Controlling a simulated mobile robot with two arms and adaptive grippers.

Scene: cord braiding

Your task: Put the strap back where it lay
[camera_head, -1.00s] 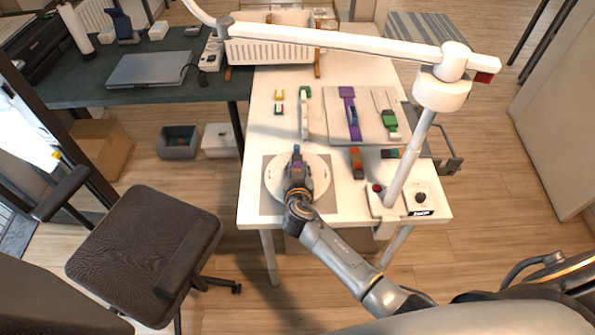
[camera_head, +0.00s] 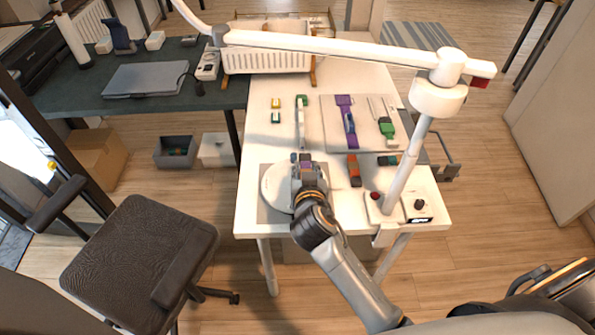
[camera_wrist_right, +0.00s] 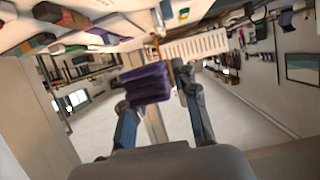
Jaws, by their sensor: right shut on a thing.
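My right gripper (camera_head: 306,165) is over the right part of the round white disc (camera_head: 275,190) in the head view. It is shut on a purple strap (camera_wrist_right: 148,85), which shows as a thick, folded-looking bundle between the fingers in the wrist view. Only a small purple part of the strap (camera_head: 305,158) shows in the head view; the fingers hide the rest. Another purple strip (camera_head: 344,101) lies on the grey board (camera_head: 331,128) farther back, with a blue piece on it. My left gripper is not in view.
An orange-and-dark piece (camera_head: 354,170) lies just right of the gripper. A green-and-white piece (camera_head: 301,120) lies behind it. The white lamp arm (camera_head: 340,47) crosses above the table, and its post (camera_head: 411,165) stands at the right.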

